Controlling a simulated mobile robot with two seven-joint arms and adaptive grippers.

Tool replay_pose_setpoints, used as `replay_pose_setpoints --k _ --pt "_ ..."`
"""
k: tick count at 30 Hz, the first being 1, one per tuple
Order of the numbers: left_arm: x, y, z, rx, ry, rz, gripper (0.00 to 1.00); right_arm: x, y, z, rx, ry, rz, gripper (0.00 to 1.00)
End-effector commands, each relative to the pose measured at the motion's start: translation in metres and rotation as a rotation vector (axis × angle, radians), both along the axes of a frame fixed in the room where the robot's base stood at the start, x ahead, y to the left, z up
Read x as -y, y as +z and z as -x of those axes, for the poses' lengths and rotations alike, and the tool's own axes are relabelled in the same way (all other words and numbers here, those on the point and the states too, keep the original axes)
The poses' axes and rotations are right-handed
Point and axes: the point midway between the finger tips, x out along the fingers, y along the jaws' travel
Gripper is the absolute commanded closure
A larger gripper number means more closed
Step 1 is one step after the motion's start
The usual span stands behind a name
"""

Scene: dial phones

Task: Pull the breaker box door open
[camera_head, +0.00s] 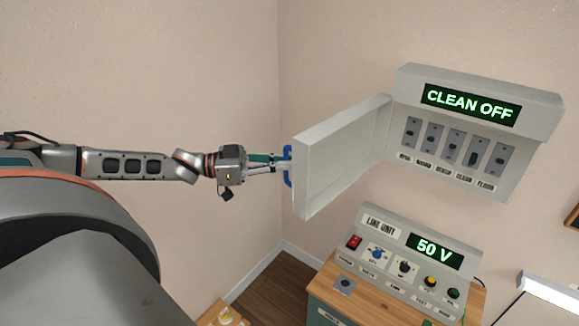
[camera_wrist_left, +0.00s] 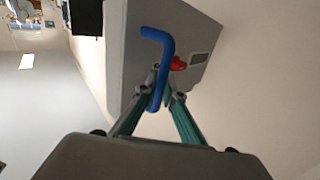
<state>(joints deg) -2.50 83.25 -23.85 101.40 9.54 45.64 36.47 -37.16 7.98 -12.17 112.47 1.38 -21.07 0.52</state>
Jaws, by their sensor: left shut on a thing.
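The breaker box (camera_head: 470,125) is on the wall at the upper right in the head view, with a lit "CLEAN OFF" display and a row of several switches. Its grey door (camera_head: 340,155) stands swung well out to the left, with the switches exposed. The blue handle (camera_head: 288,166) is at the door's free edge. My left gripper (camera_head: 284,165) is shut on the handle, which also shows as a blue bent bar between the fingers in the left wrist view (camera_wrist_left: 158,55). A small red part (camera_wrist_left: 179,64) shows on the door beside the handle. My right gripper is not in view.
A line unit (camera_head: 405,262) with a "50 V" display, knobs and buttons stands on a wooden-topped cabinet (camera_head: 345,290) below the box. A white baseboard runs along the wall corner. The wall area left of the door is clear apart from my arm.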

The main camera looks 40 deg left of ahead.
Motion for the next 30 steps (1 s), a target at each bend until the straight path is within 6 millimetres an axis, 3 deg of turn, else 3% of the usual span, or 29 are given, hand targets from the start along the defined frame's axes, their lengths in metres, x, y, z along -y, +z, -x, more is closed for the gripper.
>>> replay_pose_setpoints --k 9,12,23,30 --pt "-0.001 -0.002 0.0 -0.004 0.001 -0.001 1.0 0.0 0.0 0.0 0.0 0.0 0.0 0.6" --pt "-0.001 -0.002 0.0 -0.004 0.001 -0.001 0.75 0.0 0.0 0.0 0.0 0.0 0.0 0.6" --pt "-0.001 -0.001 0.001 -0.001 0.0 0.0 0.75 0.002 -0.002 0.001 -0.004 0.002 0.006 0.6" --pt "-0.012 -0.003 0.012 -0.007 -0.001 -0.004 0.75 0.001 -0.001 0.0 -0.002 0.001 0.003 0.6"
